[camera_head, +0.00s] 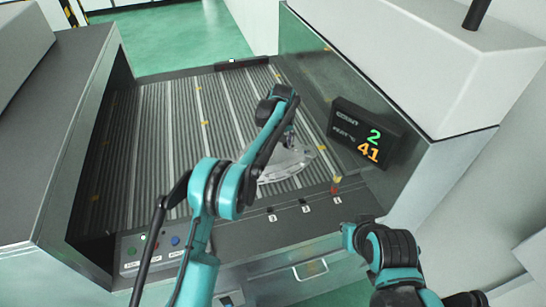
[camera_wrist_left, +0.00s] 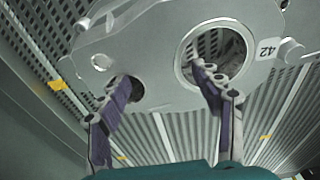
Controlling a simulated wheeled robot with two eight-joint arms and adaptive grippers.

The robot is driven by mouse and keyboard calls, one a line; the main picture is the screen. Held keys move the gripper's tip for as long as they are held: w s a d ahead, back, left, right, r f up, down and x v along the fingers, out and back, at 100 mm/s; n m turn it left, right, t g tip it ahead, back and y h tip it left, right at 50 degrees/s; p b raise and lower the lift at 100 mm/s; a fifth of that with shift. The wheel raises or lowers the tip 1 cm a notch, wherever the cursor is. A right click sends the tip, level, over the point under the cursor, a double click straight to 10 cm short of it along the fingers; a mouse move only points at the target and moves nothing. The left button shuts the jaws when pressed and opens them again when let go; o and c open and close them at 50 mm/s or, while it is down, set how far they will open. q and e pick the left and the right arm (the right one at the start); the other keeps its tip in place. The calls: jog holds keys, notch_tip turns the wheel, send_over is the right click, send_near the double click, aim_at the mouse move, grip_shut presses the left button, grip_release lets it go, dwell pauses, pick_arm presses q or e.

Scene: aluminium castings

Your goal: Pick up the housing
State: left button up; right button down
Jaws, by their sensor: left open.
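The housing (camera_head: 285,165) is a flat grey aluminium casting lying on the ribbed bed of the machine, partly hidden behind my left arm. In the left wrist view the housing (camera_wrist_left: 150,45) fills the upper part, with a large round bore, a smaller hole and a "42" mark. My left gripper (camera_head: 287,138) is over the housing in the head view. In the left wrist view the left gripper (camera_wrist_left: 160,80) is open, its fingers apart. One fingertip overlaps the small hole and the other overlaps the large bore; I cannot tell whether they touch or enter.
The ribbed bed (camera_head: 150,150) has grey side walls and is mostly free at left. A display (camera_head: 365,133) reading 2 and 41 stands at right. My right arm is at lower right.

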pick_arm(q)
notch_tip(320, 180, down, 2)
jog(key=shift+w+a+f, duration=0.1)
jog(key=shift+a, duration=0.05)
grip_shut()
